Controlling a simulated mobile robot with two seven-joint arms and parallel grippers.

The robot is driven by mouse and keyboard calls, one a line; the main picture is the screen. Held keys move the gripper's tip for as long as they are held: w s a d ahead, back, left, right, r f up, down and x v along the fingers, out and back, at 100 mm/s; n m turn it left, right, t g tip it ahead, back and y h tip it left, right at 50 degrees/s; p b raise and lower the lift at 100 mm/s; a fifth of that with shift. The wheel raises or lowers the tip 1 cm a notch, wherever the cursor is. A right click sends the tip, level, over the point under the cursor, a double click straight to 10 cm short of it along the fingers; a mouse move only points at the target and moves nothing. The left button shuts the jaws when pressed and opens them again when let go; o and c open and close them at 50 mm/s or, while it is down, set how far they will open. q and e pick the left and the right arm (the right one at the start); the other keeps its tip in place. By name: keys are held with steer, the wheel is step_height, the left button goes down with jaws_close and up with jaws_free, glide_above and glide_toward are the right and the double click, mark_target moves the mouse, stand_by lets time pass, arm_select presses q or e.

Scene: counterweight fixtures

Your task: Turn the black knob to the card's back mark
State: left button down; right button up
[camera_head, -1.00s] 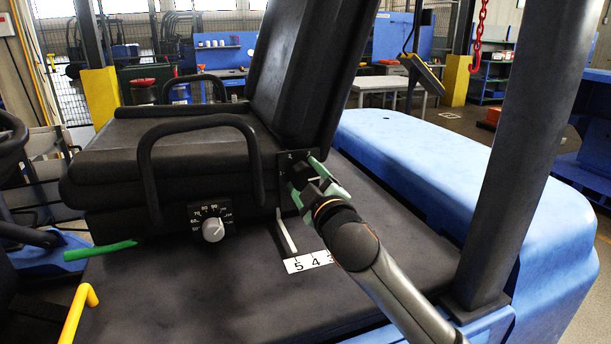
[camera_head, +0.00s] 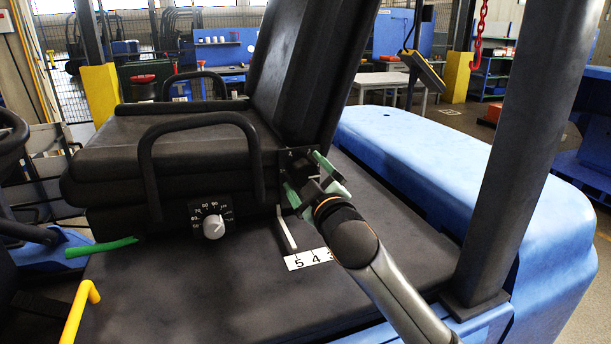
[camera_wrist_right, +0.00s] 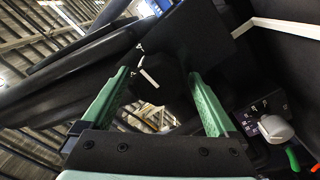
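The black knob (camera_wrist_right: 158,84) shows in the right wrist view with a pale line on its face. It sits in front of a dark plate (camera_wrist_right: 212,38), apparently the card, with a small pale mark near its left edge. In the head view this plate (camera_head: 284,160) is at the foot of the seat's backrest, and the knob is mostly hidden by my gripper. My right gripper (camera_head: 303,178) is open at the knob, its green fingertips (camera_wrist_right: 158,74) on either side of it. I cannot tell whether they touch it. My left gripper is not in view.
A light grey dial knob (camera_head: 214,227) with a numbered plate is on the seat base. A pale lever (camera_head: 286,232) stands beside a numbered strip (camera_head: 309,259). A looped armrest (camera_head: 150,165) is left of my gripper, and a dark post (camera_head: 520,150) rises at right.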

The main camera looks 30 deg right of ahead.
steer(key=shift+s, duration=0.1)
steer(key=p+v, duration=0.7)
steer(key=v, duration=0.5)
steer(key=shift+s+a, duration=0.1)
steer(key=shift+s, duration=0.05)
stand_by(0.8)
